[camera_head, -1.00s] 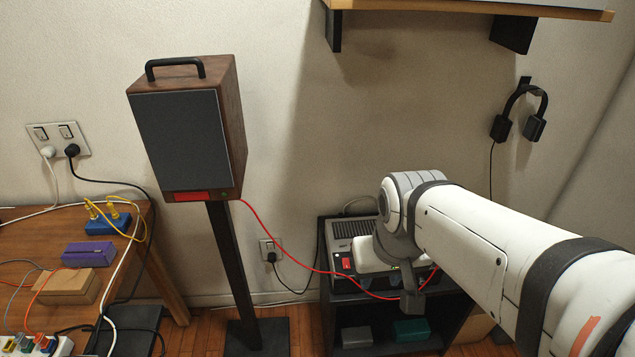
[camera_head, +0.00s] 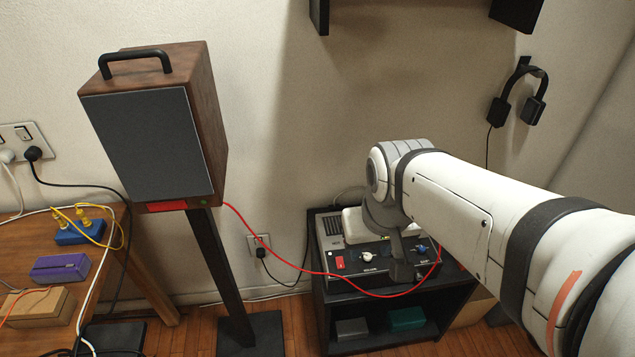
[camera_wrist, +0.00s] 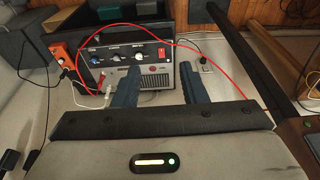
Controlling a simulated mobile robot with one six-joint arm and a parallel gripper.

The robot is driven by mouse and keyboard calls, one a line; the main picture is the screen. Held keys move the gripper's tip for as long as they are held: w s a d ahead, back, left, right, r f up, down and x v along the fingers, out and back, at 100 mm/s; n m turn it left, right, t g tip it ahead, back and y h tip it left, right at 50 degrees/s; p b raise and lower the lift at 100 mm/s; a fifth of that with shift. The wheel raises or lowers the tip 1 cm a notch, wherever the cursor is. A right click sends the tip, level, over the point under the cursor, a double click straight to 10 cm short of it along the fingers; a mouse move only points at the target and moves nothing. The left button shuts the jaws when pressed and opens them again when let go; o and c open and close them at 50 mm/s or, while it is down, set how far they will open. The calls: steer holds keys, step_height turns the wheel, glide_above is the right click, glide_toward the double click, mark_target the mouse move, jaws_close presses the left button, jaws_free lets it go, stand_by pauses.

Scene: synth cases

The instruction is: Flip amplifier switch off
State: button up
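The amplifier (camera_head: 355,272) is a dark box with a metal top on a black shelf unit. Its front carries a red switch (camera_head: 340,262) near the left end and several knobs. In the wrist view the amplifier (camera_wrist: 112,68) appears upside down, with the red switch (camera_wrist: 161,52) towards the right of its panel. The switch's position is too small to tell. My gripper (camera_wrist: 160,88) is open and empty, its two dark fingers pointing towards the amplifier, apart from the switch. In the head view my arm covers part of the amplifier, and the fingertips cannot be made out.
A red cable (camera_head: 290,263) runs from the speaker (camera_head: 150,140) across to the amplifier's front. The shelf unit (camera_head: 318,300) holds small boxes below. A wooden table (camera_head: 150,285) stands at left. Headphones (camera_head: 520,95) hang on the wall. Floor between speaker and shelf is clear.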

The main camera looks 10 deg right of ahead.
steer(key=shift+w+f+b, duration=0.15)
steer(key=shift+f+b, duration=0.2)
steer(key=shift+c, duration=0.8)
steer(key=shift+t, duration=0.6)
steer(key=w+f+b, duration=0.7)
steer(key=b, duration=0.3)
steer(key=w+f+b, duration=0.8)
steer(key=b, duration=0.2)
steer(key=shift+d+f+b, duration=0.15)
steer(key=shift+f+b, duration=0.15)
steer(key=shift+b, duration=0.05)
jaws_close()
steer(key=shift+w+f, duration=0.1)
steer(key=shift+w, duration=0.25)
